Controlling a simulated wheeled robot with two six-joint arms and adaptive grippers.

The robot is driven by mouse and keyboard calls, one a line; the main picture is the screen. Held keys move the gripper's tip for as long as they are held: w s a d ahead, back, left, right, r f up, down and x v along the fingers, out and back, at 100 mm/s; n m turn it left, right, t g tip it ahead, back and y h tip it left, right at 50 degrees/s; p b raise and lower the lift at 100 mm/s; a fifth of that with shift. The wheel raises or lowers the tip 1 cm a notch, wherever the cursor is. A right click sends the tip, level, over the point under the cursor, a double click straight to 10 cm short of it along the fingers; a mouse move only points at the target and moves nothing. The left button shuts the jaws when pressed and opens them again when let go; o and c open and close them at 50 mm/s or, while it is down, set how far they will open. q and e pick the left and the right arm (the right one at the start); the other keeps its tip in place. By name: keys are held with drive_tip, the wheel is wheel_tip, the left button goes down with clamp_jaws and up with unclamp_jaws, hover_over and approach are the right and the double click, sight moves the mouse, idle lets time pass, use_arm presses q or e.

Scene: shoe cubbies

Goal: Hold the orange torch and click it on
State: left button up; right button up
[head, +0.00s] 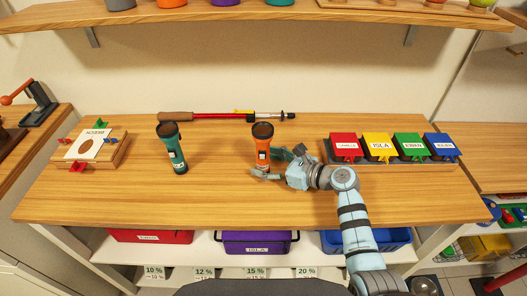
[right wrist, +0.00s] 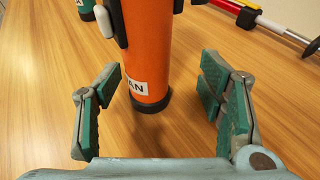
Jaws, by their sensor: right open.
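The orange torch (head: 262,148) stands upright on the wooden bench, its dark wide head at the top. In the right wrist view the orange torch (right wrist: 148,50) shows its lower body, a white label ending in "AN" and a dark slider on its upper left side. My right gripper (head: 270,164) is just to the right of the torch's lower part. In the right wrist view my right gripper (right wrist: 165,95) is open, with one green-padded finger on each side and the torch just beyond the gap. My left gripper is not in view.
A green torch (head: 172,148) stands to the left. A red rod with a brown grip (head: 215,116) lies behind the torches. Red, yellow, green and blue boxes (head: 378,147) stand at the right, and a wooden board (head: 98,148) at the left. The front bench is clear.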

drive_tip(key=shift+a, duration=0.15)
drive_tip(key=shift+c, duration=0.6)
drive_tip(key=c, duration=1)
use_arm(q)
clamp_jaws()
use_arm(e)
drive_tip(key=shift+c, duration=0.2)
